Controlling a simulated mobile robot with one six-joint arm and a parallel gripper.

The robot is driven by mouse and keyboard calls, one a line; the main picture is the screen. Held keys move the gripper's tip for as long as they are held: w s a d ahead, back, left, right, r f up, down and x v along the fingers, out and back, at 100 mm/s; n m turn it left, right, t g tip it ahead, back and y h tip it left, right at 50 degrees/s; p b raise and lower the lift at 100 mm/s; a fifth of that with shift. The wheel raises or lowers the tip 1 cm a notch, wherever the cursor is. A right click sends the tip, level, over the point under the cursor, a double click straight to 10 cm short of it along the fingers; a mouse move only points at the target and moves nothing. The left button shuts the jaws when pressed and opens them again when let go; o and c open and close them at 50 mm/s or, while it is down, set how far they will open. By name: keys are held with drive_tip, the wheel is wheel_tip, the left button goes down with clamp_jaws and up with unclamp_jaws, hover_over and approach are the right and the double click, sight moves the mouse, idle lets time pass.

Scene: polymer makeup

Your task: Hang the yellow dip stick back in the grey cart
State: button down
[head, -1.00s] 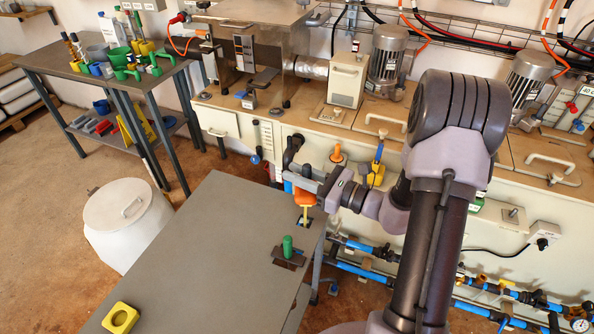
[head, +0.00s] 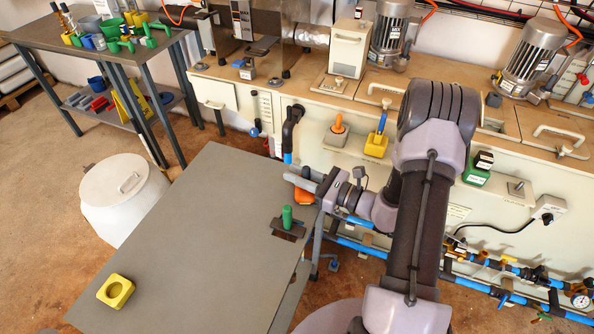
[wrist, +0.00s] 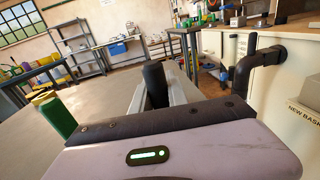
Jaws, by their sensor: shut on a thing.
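The dip stick (head: 304,197) shows in the head view as an orange-yellow part just below my gripper (head: 303,180). My gripper is shut on it at the right edge of the grey cart (head: 200,235). In the wrist view a dark upright piece (wrist: 155,84) stands between the fingers of my gripper (wrist: 157,92). The stick's lower part and the slot under it are hidden, so I cannot tell how far it sits in the cart. A green handle (head: 287,217) stands upright in a neighbouring slot and shows at left in the wrist view (wrist: 57,118).
A yellow block with a round hole (head: 115,292) lies on the cart's near left. A white bin (head: 122,205) stands left of the cart. A machine cabinet (head: 225,120) and a black pipe (head: 290,130) are behind my gripper. Most of the cart top is clear.

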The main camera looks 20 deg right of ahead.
drive_tip(key=c, duration=1.2)
unclamp_jaws()
